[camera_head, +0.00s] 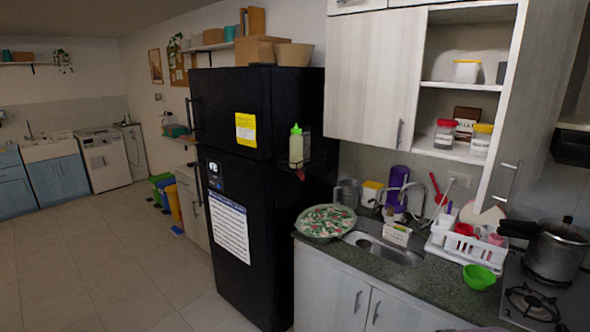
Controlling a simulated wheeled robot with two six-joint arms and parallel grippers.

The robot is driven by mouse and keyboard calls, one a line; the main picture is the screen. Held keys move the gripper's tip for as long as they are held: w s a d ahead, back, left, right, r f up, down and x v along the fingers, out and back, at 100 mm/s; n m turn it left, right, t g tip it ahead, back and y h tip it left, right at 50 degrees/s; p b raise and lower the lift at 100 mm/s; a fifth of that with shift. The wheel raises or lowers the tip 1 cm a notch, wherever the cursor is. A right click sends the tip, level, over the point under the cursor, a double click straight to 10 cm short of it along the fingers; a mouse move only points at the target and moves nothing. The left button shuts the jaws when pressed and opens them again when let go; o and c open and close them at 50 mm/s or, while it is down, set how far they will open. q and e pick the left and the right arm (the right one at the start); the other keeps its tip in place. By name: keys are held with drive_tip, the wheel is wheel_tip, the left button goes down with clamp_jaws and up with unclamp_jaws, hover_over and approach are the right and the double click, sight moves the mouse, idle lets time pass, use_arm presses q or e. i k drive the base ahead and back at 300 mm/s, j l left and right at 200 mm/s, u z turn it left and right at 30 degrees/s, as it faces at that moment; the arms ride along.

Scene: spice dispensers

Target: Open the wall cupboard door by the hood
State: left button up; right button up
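The wall cupboard door (538,100) by the hood is pale wood with a metal bar handle (515,182) near its lower end. It stands swung out from the cupboard. To its left, the open cupboard shows its shelves (462,87), with a yellow-lidded container (466,71) above and red- and yellow-lidded jars (445,134) below. The dark hood (571,147) shows at the right edge, partly cut off. The neighbouring cupboard door (372,80) on the left is shut. Neither of my grippers is in view.
Below are the counter (443,287), sink (383,249), white dish rack (467,247), green bowl (479,276) and a pressure cooker (556,251) on the stove. A black fridge (272,200) stands left of the counter. The floor (95,265) at left is clear.

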sight(546, 38)
drive_tip(key=z, duration=1)
